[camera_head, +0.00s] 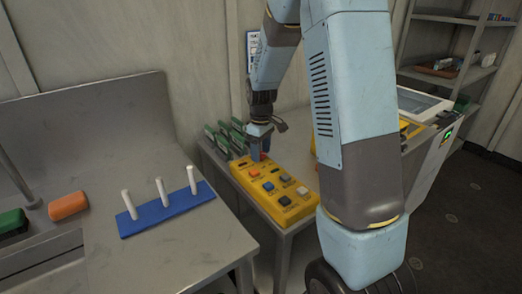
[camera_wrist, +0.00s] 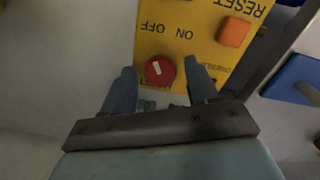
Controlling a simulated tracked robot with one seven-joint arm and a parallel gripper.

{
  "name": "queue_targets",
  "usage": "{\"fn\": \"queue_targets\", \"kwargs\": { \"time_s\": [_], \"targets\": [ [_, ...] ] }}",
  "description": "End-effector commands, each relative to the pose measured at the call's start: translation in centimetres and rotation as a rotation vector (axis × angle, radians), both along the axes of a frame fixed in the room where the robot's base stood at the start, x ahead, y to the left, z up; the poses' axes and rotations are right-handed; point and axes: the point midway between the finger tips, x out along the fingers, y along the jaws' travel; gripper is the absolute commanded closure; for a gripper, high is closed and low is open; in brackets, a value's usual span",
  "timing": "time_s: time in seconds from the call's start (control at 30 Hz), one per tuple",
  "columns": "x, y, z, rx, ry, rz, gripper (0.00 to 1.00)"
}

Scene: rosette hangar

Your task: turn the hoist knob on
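The hoist knob is a round red knob (camera_wrist: 160,71) with a white pointer mark, on a yellow control panel (camera_wrist: 155,40). The words OFF and ON show upside down beyond it in the wrist view. The pointer's far end leans slightly toward OFF. My gripper (camera_wrist: 160,82) is open, one finger on each side of the knob, with a small gap showing on both sides. In the head view the yellow panel (camera_head: 235,172) lies on a grey bench, and my gripper (camera_head: 260,147) points down at its far end, mostly hiding the knob.
The panel also carries an orange button (camera_wrist: 234,32) and several other buttons. Green boards (camera_head: 222,138) stand in a row left of the gripper. A blue base (camera_head: 165,214) with white pegs stands on the left table. A shelf (camera_head: 445,75) is at the back right.

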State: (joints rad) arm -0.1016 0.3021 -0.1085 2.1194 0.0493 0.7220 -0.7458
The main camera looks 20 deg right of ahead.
Motion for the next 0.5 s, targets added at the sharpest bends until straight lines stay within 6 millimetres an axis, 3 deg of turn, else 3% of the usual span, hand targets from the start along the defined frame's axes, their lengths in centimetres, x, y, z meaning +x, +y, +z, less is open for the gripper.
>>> {"fn": "queue_targets", "kwargs": {
  "time_s": [0.07, 0.5],
  "targets": [
    [0.01, -0.01, 0.01, 0.000, 0.000, 0.000, 0.49],
    [0.02, -0.04, 0.03, -0.001, -0.001, 0.000, 0.91]
  ]
}}
